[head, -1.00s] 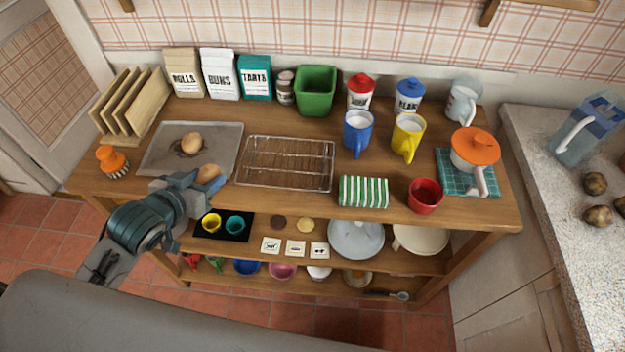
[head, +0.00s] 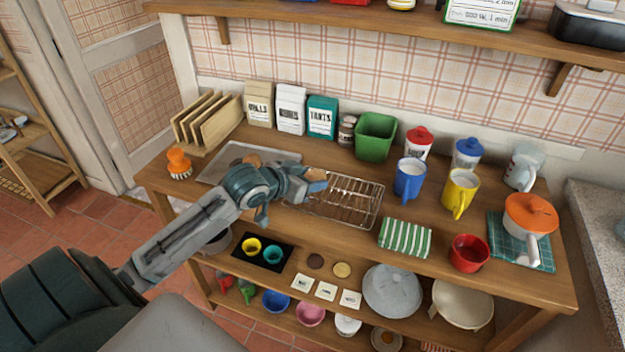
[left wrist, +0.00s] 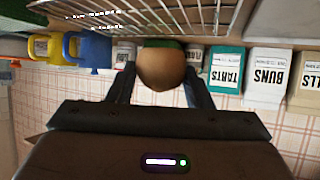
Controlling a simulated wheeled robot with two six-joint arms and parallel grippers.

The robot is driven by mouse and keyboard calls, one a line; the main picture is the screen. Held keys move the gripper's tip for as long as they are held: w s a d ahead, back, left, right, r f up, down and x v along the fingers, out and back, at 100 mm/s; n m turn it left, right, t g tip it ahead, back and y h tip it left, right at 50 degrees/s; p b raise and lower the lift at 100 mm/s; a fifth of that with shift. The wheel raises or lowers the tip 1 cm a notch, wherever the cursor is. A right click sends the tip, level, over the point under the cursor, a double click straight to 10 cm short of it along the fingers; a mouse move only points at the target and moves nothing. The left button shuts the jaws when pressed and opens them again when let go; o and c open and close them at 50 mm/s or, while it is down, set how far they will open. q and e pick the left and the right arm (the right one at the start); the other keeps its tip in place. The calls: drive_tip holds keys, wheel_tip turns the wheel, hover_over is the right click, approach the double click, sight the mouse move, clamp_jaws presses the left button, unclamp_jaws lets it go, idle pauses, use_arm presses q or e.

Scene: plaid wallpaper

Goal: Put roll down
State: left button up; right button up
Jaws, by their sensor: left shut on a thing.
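A brown roll (left wrist: 162,68) is held between the two fingers of my left gripper (left wrist: 160,88) in the left wrist view. In the head view my left gripper (head: 318,182) is over the wire cooling rack (head: 366,197), and the held roll is mostly hidden there. The rack also shows in the left wrist view (left wrist: 140,15). The gap between the roll and the rack is hard to judge. A grey baking tray (head: 238,150) lies left of the rack with another roll (head: 255,160) on it, partly behind my arm. My right gripper is not in view.
A green container (head: 376,138) stands behind the rack. A striped green cloth (head: 405,237), blue mug (head: 409,179) and yellow mug (head: 460,192) are to its right. Paper bags (head: 290,108) stand along the back left. A lower shelf holds bowls and lids.

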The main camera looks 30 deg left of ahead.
sight(311, 171)
use_arm(q)
drive_tip(key=w, duration=0.1)
drive_tip(key=w+a, duration=0.1)
drive_tip(key=w, duration=0.1)
drive_tip(key=shift+a+f, duration=0.2)
drive_tip(key=shift+a, duration=0.05)
wheel_tip(311, 171, down, 3)
drive_tip(key=shift+s+f+p, duration=0.1)
drive_tip(key=shift+f+p, duration=0.1)
drive_tip(key=shift+p, duration=0.45)
drive_tip(key=shift+f, duration=0.2)
drive_tip(key=o, duration=1)
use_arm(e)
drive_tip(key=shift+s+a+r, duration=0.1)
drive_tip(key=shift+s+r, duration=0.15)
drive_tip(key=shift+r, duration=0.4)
use_arm(q)
drive_tip(key=shift+r, duration=0.15)
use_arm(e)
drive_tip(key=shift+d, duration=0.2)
